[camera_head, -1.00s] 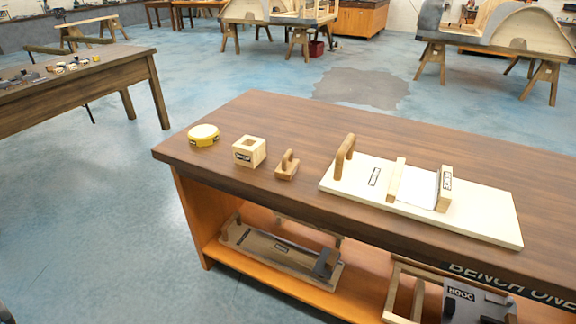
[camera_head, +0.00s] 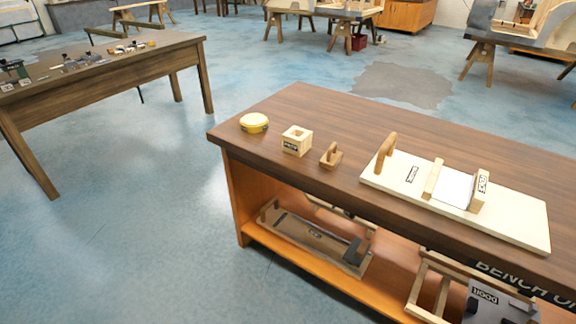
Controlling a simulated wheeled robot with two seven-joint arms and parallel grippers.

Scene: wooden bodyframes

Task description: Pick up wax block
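No block that I can surely call the wax block shows. Neither of my grippers is in view.
The bench's orange lower shelf (camera_head: 270,239) holds a dark wooden tool (camera_head: 312,236) and a wooden frame with a grey labelled piece (camera_head: 490,305). A second table (camera_head: 110,70) with small items stands at left. Blue floor (camera_head: 130,240) between them is clear.

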